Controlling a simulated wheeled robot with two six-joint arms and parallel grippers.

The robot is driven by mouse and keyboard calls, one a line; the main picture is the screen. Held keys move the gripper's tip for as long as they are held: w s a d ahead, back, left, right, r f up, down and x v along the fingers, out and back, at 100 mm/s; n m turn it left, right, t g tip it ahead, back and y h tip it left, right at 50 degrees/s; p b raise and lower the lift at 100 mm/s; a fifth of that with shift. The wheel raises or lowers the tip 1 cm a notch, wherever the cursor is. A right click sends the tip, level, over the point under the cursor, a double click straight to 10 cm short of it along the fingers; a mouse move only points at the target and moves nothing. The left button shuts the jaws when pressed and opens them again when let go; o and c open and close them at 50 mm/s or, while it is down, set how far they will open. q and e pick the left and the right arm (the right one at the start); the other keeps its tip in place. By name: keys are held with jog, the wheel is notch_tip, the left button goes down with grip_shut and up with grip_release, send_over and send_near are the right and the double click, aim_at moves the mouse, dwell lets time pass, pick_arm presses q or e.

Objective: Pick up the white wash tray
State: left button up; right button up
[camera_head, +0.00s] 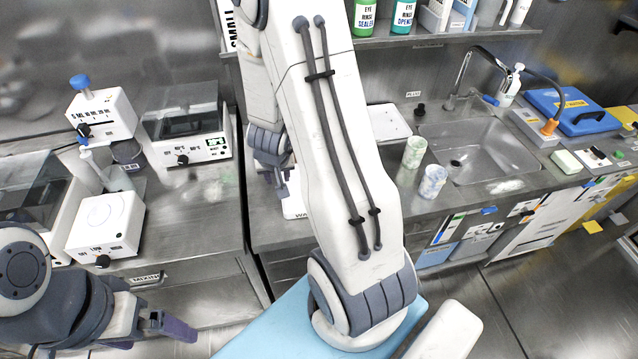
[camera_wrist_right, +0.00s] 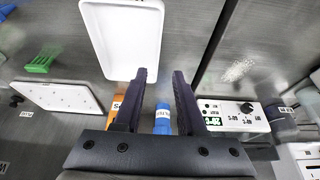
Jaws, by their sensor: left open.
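The white wash tray (camera_wrist_right: 120,40) shows in the right wrist view as a shallow rimmed tray on the steel counter. In the head view only a white piece of it (camera_head: 294,204) shows beside my right arm, which hides the rest. My right gripper (camera_wrist_right: 162,76) is open in the right wrist view, with nothing between its fingers. Its left fingertip overlaps the tray's near right corner in the picture; I cannot tell if they touch. My left gripper (camera_head: 172,327) is open and empty at the lower left of the head view, away from the tray.
A white perforated board (camera_wrist_right: 60,97) lies left of the tray, near the sink (camera_head: 475,150). A white instrument with a green display (camera_head: 190,135) stands on the tray's other side. Two patterned cups (camera_head: 415,152) (camera_head: 432,181) stand by the sink. A shelf with bottles (camera_head: 365,17) is above.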

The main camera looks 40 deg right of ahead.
jog(key=b+x, duration=0.3)
jog(key=x, duration=0.2)
jog(key=shift+d, duration=0.2)
jog(key=b+x, duration=0.3)
jog(key=x, duration=0.2)
jog(key=shift+w+d+f, duration=0.1)
jog(key=shift+w, duration=0.15)
grip_shut()
dwell(0.8)
